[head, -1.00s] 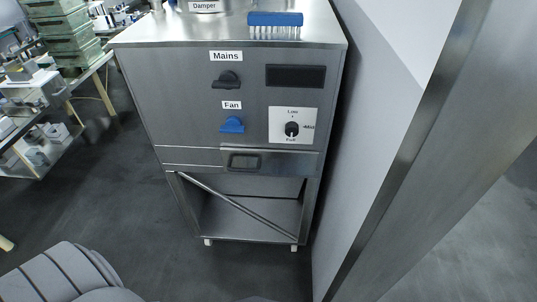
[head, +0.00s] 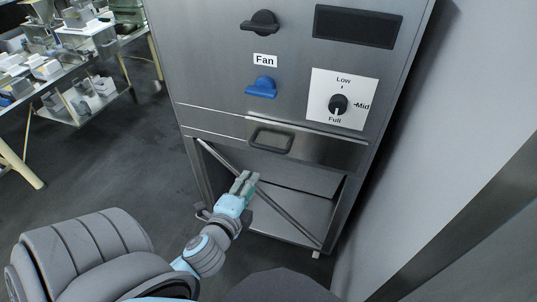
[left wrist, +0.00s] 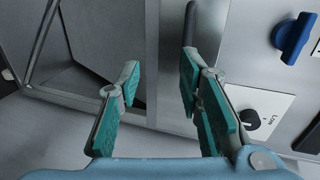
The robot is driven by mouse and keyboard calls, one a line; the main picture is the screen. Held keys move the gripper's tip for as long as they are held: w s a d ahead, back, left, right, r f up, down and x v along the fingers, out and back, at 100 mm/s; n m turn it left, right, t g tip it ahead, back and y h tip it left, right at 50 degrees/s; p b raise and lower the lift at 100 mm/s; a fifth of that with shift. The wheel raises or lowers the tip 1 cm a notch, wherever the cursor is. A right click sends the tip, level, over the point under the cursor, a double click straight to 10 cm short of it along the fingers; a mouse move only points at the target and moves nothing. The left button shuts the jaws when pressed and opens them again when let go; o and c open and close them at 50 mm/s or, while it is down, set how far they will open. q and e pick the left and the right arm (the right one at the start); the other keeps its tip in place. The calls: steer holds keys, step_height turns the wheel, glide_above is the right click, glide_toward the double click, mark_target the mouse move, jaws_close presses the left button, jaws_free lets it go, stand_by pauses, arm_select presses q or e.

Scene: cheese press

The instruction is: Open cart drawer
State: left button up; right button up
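The cart drawer (head: 325,151) is a steel front below the control panel, and it looks closed. Its dark rectangular handle (head: 270,140) is on the left part of that front. In the left wrist view, the dark handle (left wrist: 191,22) shows edge-on, partly hidden by the right-hand finger. My left gripper (head: 246,178) is just below the handle in the head view, apart from it as far as I can tell. In the left wrist view, my left gripper (left wrist: 160,75) has its green-padded fingers spread, with nothing between them. My right gripper is not in view.
The steel cart (head: 215,65) carries a black switch (head: 262,23), a blue fan switch (head: 262,88) and a dial (head: 339,104). Below is an open frame with a diagonal brace (head: 290,215) and a shelf. A grey wall (head: 450,130) stands close on the right.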

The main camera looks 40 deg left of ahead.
mark_target(268, 148)
arm_select(q)
steer(key=shift+m+t, duration=0.3)
steer(key=shift+t, duration=0.2)
steer(key=r+x, duration=0.1)
steer(key=x, duration=0.3)
steer(key=r+b+x, duration=0.1)
steer(key=x, duration=0.4)
steer(key=r+x, duration=0.1)
steer(key=x, duration=0.4)
steer(key=shift+w+a+r+b, duration=0.1)
steer(key=shift+w+r+b, duration=0.05)
steer(key=shift+w+b, duration=0.2)
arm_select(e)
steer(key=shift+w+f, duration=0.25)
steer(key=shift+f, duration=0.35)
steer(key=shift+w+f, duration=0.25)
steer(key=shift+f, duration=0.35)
arm_select(q)
steer(key=shift+c, duration=0.4)
jaws_close()
